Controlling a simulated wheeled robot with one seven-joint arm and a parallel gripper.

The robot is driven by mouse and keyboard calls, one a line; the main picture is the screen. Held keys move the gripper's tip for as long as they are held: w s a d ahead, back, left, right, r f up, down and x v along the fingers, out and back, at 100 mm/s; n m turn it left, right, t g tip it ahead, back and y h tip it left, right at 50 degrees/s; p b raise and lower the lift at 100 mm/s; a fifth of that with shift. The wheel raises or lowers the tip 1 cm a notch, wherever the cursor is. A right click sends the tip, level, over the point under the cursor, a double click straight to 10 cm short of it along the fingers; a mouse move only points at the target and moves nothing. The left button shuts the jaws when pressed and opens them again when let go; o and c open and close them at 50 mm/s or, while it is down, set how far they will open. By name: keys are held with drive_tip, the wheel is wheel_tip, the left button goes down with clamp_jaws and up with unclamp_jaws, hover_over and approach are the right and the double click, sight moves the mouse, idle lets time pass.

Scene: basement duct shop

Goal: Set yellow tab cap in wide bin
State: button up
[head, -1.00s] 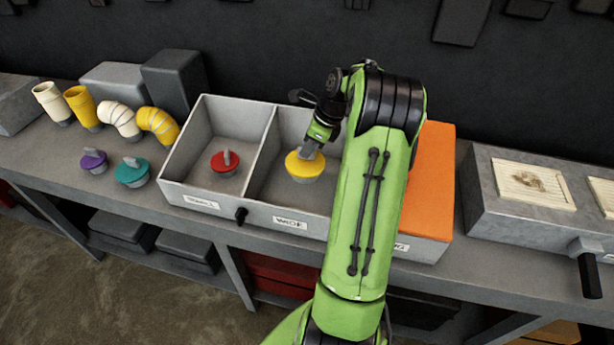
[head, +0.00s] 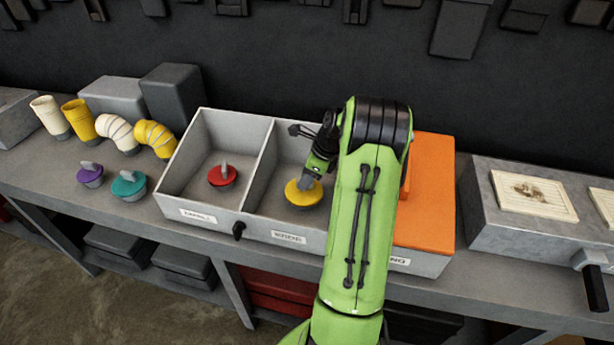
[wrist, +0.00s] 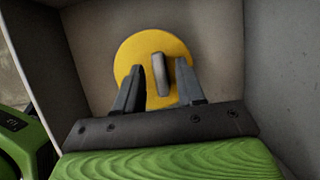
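The yellow tab cap (head: 304,195), a yellow disc with a grey upright tab and grey underside, is low in the middle compartment of the grey divided bin (head: 218,218) in the head view. It appears to rest on the floor there. My gripper (head: 312,180) is directly above it. In the wrist view the fingers of my gripper (wrist: 160,85) stand apart on either side of the tab of the yellow cap (wrist: 133,58), with gaps showing. The label (head: 289,238) on this compartment's front is too blurred to read surely.
A red tab cap (head: 221,176) sits in the left compartment. An orange lid or block (head: 428,190) covers the right part. Purple (head: 90,175) and teal (head: 129,186) caps and several pipe pieces (head: 78,119) stand left. A grey box with pale panels (head: 535,195) is at right.

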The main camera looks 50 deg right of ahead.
drive_tip(key=p+v, duration=0.3)
drive_tip(key=v, duration=0.9)
drive_tip(key=a+r+n+h, duration=0.1)
drive_tip(key=a+r+n, duration=0.2)
drive_tip(key=a+n, duration=0.3)
drive_tip(key=w+a+r+n, duration=0.1)
drive_tip(key=a+r+n, duration=0.2)
drive_tip(key=a, duration=0.6)
drive_tip(key=a+r+n+h, duration=0.1)
drive_tip(key=a+r+n, duration=0.35)
drive_tip(key=a, duration=0.25)
drive_tip(key=s+a+f+n+t, duration=0.1)
drive_tip(key=s+a+n, duration=1.1)
drive_tip(key=s+n, duration=0.3)
drive_tip(key=shift+a+n+t, duration=0.2)
drive_tip(key=shift+n+t, duration=0.1)
drive_tip(key=shift+n, duration=0.75)
drive_tip(key=shift+f, duration=0.15)
